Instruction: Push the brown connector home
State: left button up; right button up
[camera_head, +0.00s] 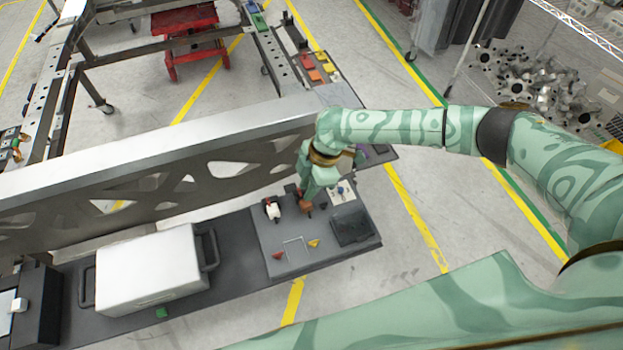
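A small brown connector (305,206) shows on the grey fixture panel (270,240), just below the tip of my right arm. My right gripper (303,193) reaches down over the panel from the green arm. It is at or very close to the connector; I cannot tell whether it touches it. Its fingers are too small and partly hidden, so I cannot see whether they are open or shut. How deep the connector sits is also hidden. My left gripper is out of view.
A white case (150,270) lies left of the panel on the dark bench. A long grey chassis rail (160,150) with cutouts stands just behind the panel. Red and orange wedges (314,243) and a white-and-red part (272,210) are on the panel. A red cart (185,40) stands behind.

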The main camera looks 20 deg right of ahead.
aim_at(308, 206)
jog(key=shift+w+d+f+b, duration=0.2)
jog(key=shift+w+d+b, duration=0.1)
jog(key=shift+d+b, duration=0.15)
notch_tip(308, 206, down, 8)
jog(key=b, duration=0.6)
jog(key=shift+r, duration=0.25)
jog(key=shift+a+f, duration=0.1)
jog(key=shift+f, duration=0.3)
jog(key=shift+r, duration=0.1)
grip_shut()
